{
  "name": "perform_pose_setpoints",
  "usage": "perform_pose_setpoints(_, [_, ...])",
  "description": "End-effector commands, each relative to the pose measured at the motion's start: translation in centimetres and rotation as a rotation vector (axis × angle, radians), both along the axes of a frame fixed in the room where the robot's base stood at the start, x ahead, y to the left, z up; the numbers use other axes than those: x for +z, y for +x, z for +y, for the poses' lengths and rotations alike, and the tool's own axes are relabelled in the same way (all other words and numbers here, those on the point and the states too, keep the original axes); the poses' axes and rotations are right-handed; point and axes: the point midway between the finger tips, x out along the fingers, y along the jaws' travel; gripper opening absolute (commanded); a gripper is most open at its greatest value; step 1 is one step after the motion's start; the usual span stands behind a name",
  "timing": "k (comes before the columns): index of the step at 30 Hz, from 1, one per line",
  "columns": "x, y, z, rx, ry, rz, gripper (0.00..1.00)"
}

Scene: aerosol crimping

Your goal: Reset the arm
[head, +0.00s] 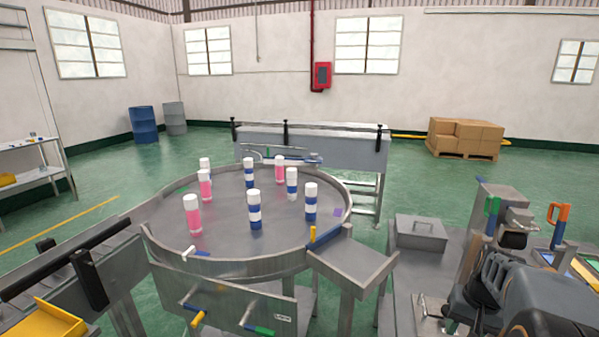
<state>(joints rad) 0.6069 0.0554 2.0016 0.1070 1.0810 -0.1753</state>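My arm (545,300) shows as a dark grey, bulky shape in the lower right corner of the head view. It is folded low beside the metal workbench at the right. My gripper's fingers cannot be clearly made out against the dark parts there, so I cannot see whether they are open or shut. I see no aerosol can at the arm.
A round metal turntable (286,232) at centre left carries several upright cans, pink-and-white and blue-and-white. A grey metal box (420,233) sits on the right bench, with green and orange handled fixtures (558,222) beyond. A conveyor (310,150) stands behind. Boxes (465,137) sit on a pallet.

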Motion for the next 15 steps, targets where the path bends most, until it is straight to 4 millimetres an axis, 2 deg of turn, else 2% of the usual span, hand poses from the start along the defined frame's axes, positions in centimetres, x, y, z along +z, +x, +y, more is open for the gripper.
perform_pose_setpoints(1, [0.5, -0.4, 1.6, 0.017, -0.018, -0.008, 0.39])
perform_pose_setpoints(5, [1.2, -1.5, 5.7, 0.062, -0.062, -0.039, 0.39])
perform_pose_setpoints(12, [3.0, -5.1, 14.3, 0.255, -0.138, -0.149, 0.39])
perform_pose_setpoints(15, [3.6, -6.5, 16.7, 0.349, -0.151, -0.192, 0.39])
